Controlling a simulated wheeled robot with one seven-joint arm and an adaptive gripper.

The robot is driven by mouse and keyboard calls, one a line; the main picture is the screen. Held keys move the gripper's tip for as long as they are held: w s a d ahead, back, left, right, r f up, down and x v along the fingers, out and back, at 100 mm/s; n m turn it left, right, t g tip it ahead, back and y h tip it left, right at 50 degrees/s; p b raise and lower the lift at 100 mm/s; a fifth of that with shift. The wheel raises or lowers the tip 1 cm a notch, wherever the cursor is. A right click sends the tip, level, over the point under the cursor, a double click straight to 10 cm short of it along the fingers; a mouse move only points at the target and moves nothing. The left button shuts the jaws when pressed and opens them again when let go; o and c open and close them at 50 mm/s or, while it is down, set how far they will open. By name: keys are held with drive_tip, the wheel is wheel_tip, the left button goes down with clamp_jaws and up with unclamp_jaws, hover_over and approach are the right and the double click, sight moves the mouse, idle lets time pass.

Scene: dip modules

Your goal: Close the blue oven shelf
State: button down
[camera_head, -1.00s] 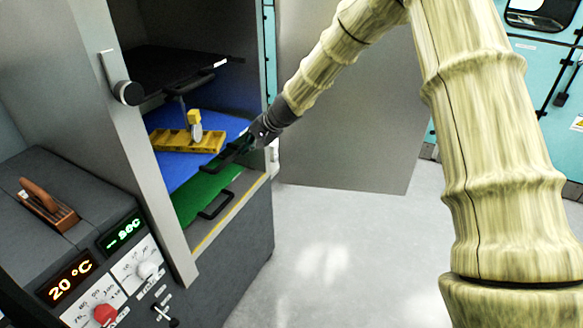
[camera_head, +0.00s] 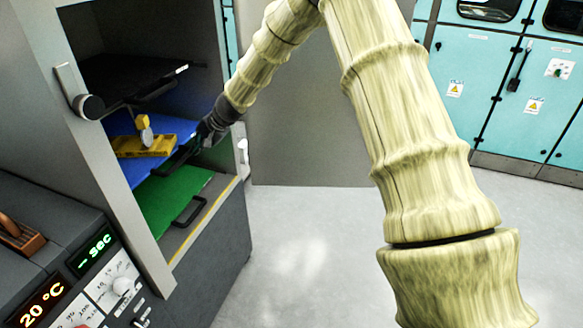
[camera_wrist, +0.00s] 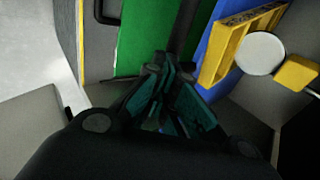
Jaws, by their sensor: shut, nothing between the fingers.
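The blue oven shelf (camera_head: 181,124) sits in the open oven, above a green shelf (camera_head: 172,200) and below a black shelf (camera_head: 130,80). A yellow tray-like piece (camera_head: 146,147) with a round pale part lies on the blue shelf. The blue shelf's dark front handle (camera_head: 176,161) shows beside my gripper (camera_head: 204,136). My gripper is shut and empty at the shelf's front, apparently against or very near the handle; exact contact is hidden. In the wrist view my shut fingers (camera_wrist: 163,75) point towards the dark handle bar (camera_wrist: 184,30), beside the blue surface (camera_wrist: 208,72).
The green shelf has its own black handle (camera_head: 189,211). The oven's side wall (camera_head: 110,165) and control panel (camera_head: 95,280) stand at left. A grey panel (camera_head: 300,120) stands behind my arm. The floor (camera_head: 300,240) to the right is clear; teal cabinets (camera_head: 480,90) stand beyond.

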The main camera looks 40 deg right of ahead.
drive_tip(key=shift+s+d+f+v, duration=0.5)
drive_tip(key=shift+s+f+v, duration=0.25)
drive_tip(key=shift+v, duration=5.85)
drive_tip(key=s+a+f+n+g+h, duration=0.1)
drive_tip(key=s+f, duration=0.6)
drive_tip(key=f, duration=0.3)
drive_tip(key=s+f+n+g+h, duration=0.2)
drive_tip(key=s+f, duration=0.5)
drive_tip(key=f, duration=0.3)
drive_tip(key=s+a+f+n+g+h, duration=0.1)
drive_tip(key=s+f, duration=0.6)
drive_tip(key=f, duration=0.3)
drive_tip(key=s+a+f+n+g, duration=0.1)
drive_tip(key=s+f, duration=0.3)
drive_tip(key=s, duration=0.7)
drive_tip(key=s+a+f+n+g, duration=0.1)
drive_tip(key=s+a+f+n, duration=0.1)
drive_tip(key=s, duration=0.9)
drive_tip(key=s+a+f+n, duration=0.1)
drive_tip(key=s+f+n, duration=0.2)
drive_tip(key=s+f, duration=0.4)
drive_tip(key=s, duration=0.4)
drive_tip(key=shift+s+a+g+h+b, duration=0.35)
drive_tip(key=shift+s+a+g+h, duration=0.05)
